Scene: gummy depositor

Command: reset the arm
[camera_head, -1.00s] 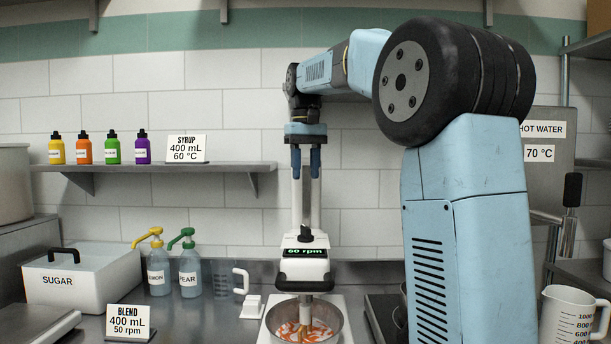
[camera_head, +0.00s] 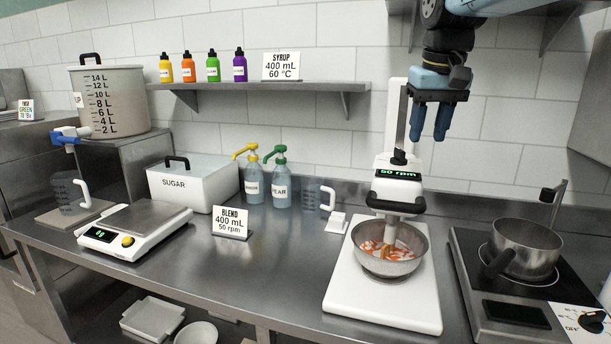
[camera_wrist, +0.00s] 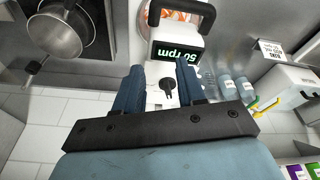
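My arm hangs in from the top right of the head view. My gripper (camera_head: 431,138) points down above and slightly right of the mixer's head, with nothing between its blue fingers. In the wrist view the two fingers (camera_wrist: 160,76) stand apart with a clear gap, and the mixer's black knob shows beyond them.
A pot (camera_head: 526,248) stands on the hob at right. A shelf (camera_head: 270,90) with several small bottles runs along the wall. The sugar box (camera_head: 190,187), pump bottles (camera_head: 254,188), scale (camera_head: 135,228) and blend sign (camera_head: 230,223) stand left. Counter before the sign is clear.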

